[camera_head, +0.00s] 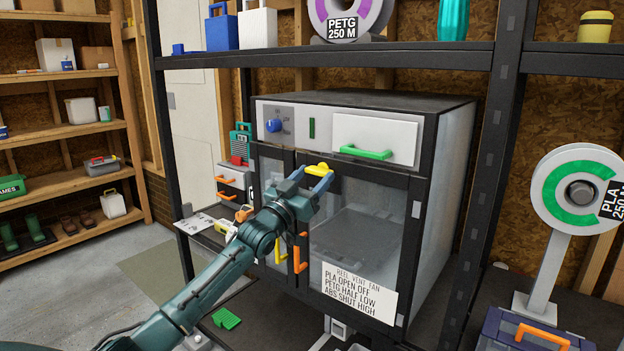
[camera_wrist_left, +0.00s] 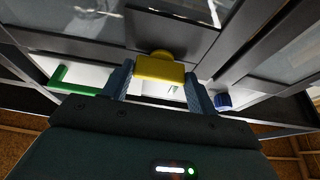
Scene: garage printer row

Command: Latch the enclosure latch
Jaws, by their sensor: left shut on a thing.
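The enclosure (camera_head: 385,115) is a grey and black cabinet with clear doors, standing on a shelf in the rack. Its yellow latch (camera_head: 318,168) sits at the top of the doors, near where they meet. My left gripper (camera_head: 311,177) reaches up from the lower left and is shut on the latch. In the left wrist view the yellow latch (camera_wrist_left: 160,68) is between the two blue fingers of my left gripper (camera_wrist_left: 160,85). The doors look closed. My right gripper is in neither view.
A green drawer handle (camera_head: 366,152), a blue knob (camera_head: 274,125), and orange and yellow door handles (camera_head: 299,259) are close by. A paper sign (camera_head: 352,290) is on the right door. A rack post (camera_head: 490,150) stands right of the enclosure. A spool (camera_head: 556,190) stands farther right.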

